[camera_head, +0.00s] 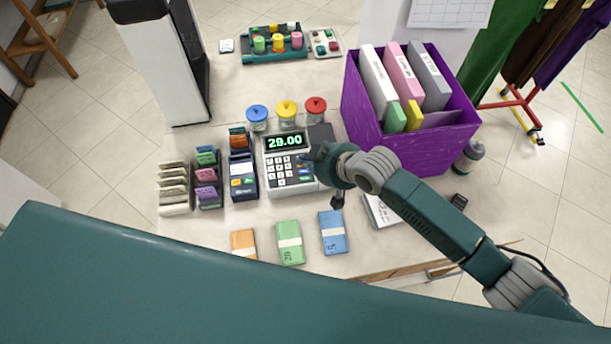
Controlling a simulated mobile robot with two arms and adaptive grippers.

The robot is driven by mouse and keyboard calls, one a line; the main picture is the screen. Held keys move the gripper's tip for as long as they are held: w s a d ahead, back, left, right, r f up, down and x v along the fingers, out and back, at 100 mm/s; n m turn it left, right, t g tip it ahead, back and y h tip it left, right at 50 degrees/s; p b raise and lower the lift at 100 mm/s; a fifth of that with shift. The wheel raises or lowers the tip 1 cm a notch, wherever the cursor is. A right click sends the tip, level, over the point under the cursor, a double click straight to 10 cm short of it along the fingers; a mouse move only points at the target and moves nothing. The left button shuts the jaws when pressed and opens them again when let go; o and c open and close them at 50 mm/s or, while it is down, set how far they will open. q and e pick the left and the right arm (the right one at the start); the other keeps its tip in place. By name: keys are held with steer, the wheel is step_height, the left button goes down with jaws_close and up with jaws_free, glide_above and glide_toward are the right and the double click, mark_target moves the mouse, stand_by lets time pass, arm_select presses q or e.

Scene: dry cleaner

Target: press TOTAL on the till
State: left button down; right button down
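The grey till (291,181) stands in the middle of the counter, its lit display (285,141) reading 29.00. Its white keypad (277,171) faces me. A few coloured keys show to the right of the number keys, but their labels are too small to read, so I cannot pick out TOTAL. My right gripper (336,198) points down at the till's right front corner. The wrist hides part of the till's right side. Its dark fingertips are small, and I cannot tell whether they are open or touching anything. My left gripper is out of view.
A purple box of folders (432,152) stands right of the till. A card reader (242,178) and card racks (206,186) stand left. Lidded jars (286,112) stand behind. Banknote bundles (290,243) lie in front, with a white pad (381,212) to the right.

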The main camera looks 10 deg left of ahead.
mark_target(306, 181)
steer(key=shift+w+r, duration=0.25)
steer(key=shift+w, duration=0.25)
step_height(306, 181, down, 8)
steer(key=b, duration=0.7)
steer(key=shift+f+b, duration=0.4)
stand_by(0.9)
steer(key=shift+f, duration=0.4)
